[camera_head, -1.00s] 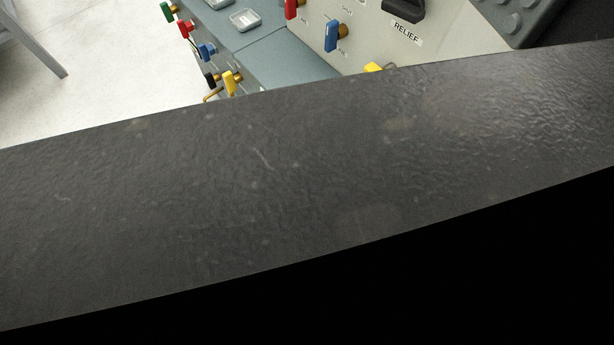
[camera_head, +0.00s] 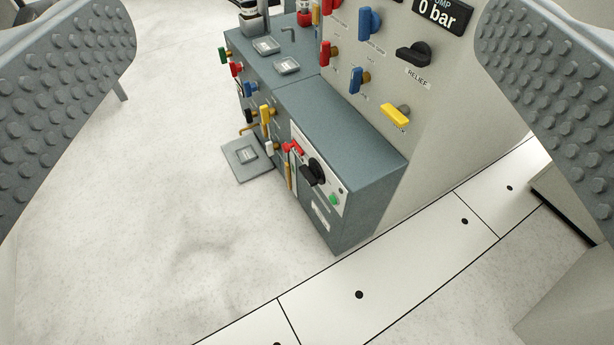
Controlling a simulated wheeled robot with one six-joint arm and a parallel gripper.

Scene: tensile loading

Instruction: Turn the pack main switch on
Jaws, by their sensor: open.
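The likely pack main switch is a black rotary handle (camera_head: 313,173) on a white panel at the near end of the grey-blue cabinet (camera_head: 345,125). Its label is too small to read, and I cannot tell its setting. A red handle (camera_head: 292,148) sits beside it on the upper left, and a green button or lamp (camera_head: 335,199) at its lower right. My gripper (camera_head: 305,25) is open and empty, its two studded grey fingers at the left and right picture edges. It is apart from the cabinet, with nothing between the fingers at close range.
A pale wall panel holds a black RELIEF handle (camera_head: 413,53), a yellow handle (camera_head: 396,115), red and blue handles, and a display reading 0 bar (camera_head: 441,14). Coloured valves line the cabinet's left side. A grey plate (camera_head: 247,158) lies beside it. The pale floor (camera_head: 130,230) is open.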

